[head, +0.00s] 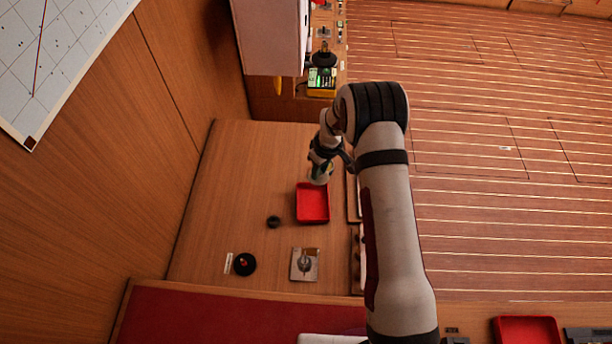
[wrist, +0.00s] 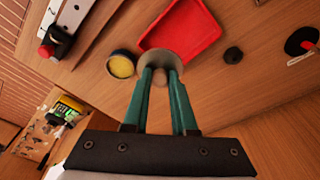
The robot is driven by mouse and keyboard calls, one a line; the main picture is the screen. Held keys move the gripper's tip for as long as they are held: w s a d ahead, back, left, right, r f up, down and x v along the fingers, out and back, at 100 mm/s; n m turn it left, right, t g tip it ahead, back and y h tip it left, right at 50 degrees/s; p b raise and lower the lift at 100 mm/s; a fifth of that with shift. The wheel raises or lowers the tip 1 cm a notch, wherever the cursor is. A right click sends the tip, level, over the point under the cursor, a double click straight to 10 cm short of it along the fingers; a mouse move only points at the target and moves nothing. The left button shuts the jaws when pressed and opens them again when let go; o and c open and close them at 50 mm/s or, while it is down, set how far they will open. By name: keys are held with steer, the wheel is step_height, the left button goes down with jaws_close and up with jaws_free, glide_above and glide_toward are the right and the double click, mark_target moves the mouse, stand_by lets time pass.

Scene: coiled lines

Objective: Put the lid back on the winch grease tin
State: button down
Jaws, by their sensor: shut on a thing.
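My gripper (wrist: 160,78) is shut on the knob of a grey, round lid (wrist: 160,56), shown in the wrist view. The winch grease tin (wrist: 121,65) is a dark, round, open tin with yellow grease in it. The height of the lid above the tin is hard to tell. In the head view my gripper (head: 320,170) is small, above the table near the far end of the red tray. I cannot make out the tin there.
A red tray (wrist: 212,31) lies beside the lid and tin; it also shows in the head view (head: 312,216). The table's left part is clear.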

steer(key=w+d, duration=0.2)
steer(key=w, duration=0.7)
steer(key=shift+m, duration=0.4)
steer(key=shift+w+a+f, duration=0.1)
steer(key=shift+w+f, duration=0.05)
steer(key=shift+f, duration=1.55)
steer(key=shift+w+a+f, duration=0.1)
steer(key=shift+w+f, duration=0.05)
steer(key=shift+f, duration=1.55)
steer(key=shift+f, duration=0.15)
steer(key=shift+c, duration=0.8)
jaws_free()
step_height(320, 180, up, 7)
